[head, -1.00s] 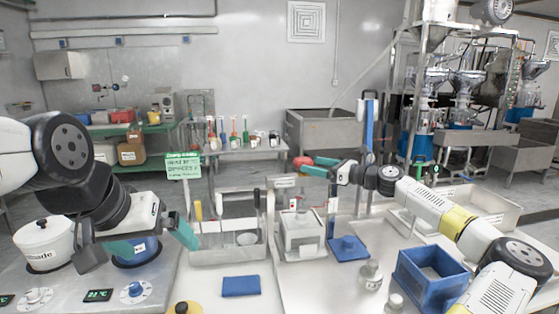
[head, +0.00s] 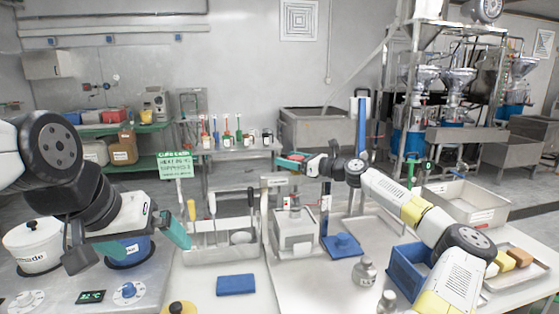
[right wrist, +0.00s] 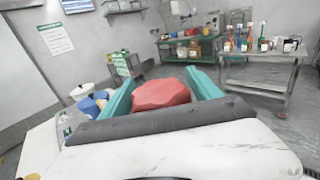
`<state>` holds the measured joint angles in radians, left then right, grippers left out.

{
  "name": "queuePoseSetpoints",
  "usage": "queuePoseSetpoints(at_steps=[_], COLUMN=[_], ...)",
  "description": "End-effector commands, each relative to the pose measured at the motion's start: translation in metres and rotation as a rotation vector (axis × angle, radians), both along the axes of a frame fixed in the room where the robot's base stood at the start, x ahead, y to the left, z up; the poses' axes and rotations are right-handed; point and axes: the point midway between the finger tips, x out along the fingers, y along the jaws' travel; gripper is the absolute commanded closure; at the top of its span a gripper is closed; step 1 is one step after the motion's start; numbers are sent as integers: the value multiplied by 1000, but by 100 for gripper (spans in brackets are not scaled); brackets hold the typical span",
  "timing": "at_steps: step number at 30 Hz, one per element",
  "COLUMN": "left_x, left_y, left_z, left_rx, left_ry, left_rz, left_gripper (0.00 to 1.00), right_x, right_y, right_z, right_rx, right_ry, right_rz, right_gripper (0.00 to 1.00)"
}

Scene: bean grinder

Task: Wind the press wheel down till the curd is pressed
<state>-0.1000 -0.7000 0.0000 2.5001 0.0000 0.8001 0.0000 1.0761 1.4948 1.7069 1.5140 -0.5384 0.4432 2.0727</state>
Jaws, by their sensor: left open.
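The red press wheel (head: 292,157) is at mid-height in the head view, above a pale box-shaped press body (head: 296,231) on the bench. My right gripper (head: 288,163) reaches it from the right. In the right wrist view the red wheel (right wrist: 162,94) lies between the two teal fingers, which appear to bear on both its sides. The curd cannot be made out. My left gripper (head: 145,239) is open and empty at the left, above the hob area and near a blue pot (head: 130,250).
A white pot (head: 38,247) stands at far left. A blue-based stand (head: 343,245) is right of the press.

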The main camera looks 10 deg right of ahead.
Motion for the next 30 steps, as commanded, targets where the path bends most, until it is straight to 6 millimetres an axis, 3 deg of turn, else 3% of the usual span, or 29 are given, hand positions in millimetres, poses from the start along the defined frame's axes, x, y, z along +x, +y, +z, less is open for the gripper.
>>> queuePoseSetpoints(at_steps=[1,8,20,30], left_x=[0,0,0,0], left_y=[0,0,0,0], left_z=[0,0,0,0], left_rx=[0,0,0,0], left_ry=[0,0,0,0], left_rz=[0,0,0,0], left_gripper=[0,0,0,0], right_x=[0,0,1,4], right_y=[0,0,-2,-6], right_z=[0,0,1,0], right_rx=[0,0,-5,-5], right_ry=[0,0,-1,1], right_rz=[0,0,-88,-360], right_gripper=[40,83,82,83])
